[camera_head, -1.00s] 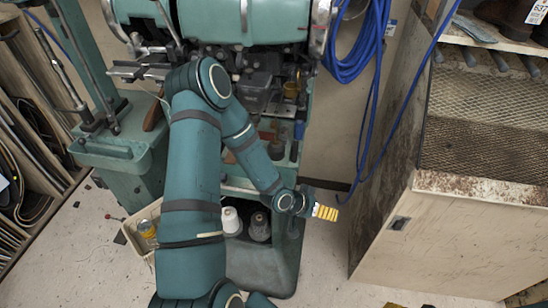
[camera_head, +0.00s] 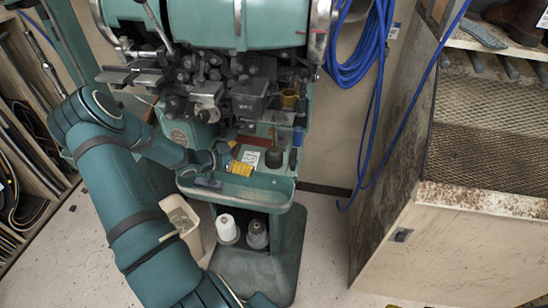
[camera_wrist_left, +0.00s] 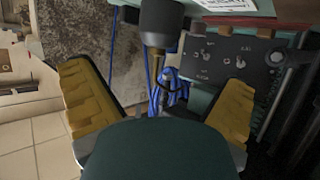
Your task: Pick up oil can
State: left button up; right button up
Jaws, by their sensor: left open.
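A small dark can-like thing (camera_head: 274,157) stands on the shelf of the green stitching machine; it may be the oil can, but it is too small to be sure. In the left wrist view a dark cylinder with a brass-coloured neck (camera_wrist_left: 161,25) shows at the top, beyond the fingers; it may be the same thing. My left gripper (camera_head: 240,166) has yellow finger pads and is just left of the dark thing, above the machine's tray. In the wrist view its fingers (camera_wrist_left: 157,80) are spread wide with nothing held between them. My right gripper is not seen.
The stitching machine's (camera_head: 225,25) metal head overhangs the shelf. A blue-topped item (camera_head: 298,136) stands near the shelf's right edge. White and grey thread cones (camera_head: 227,228) stand below. A blue hose (camera_head: 375,90) hangs right, beside a worn cabinet (camera_head: 445,240).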

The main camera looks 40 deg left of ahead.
aim_at(267, 156)
pick_arm(q)
jog(key=b+x, duration=0.1)
jog(key=x, duration=1.1)
jog(key=shift+w+b, duration=0.1)
jog(key=shift+b, duration=0.2)
jog(key=c, duration=1.1)
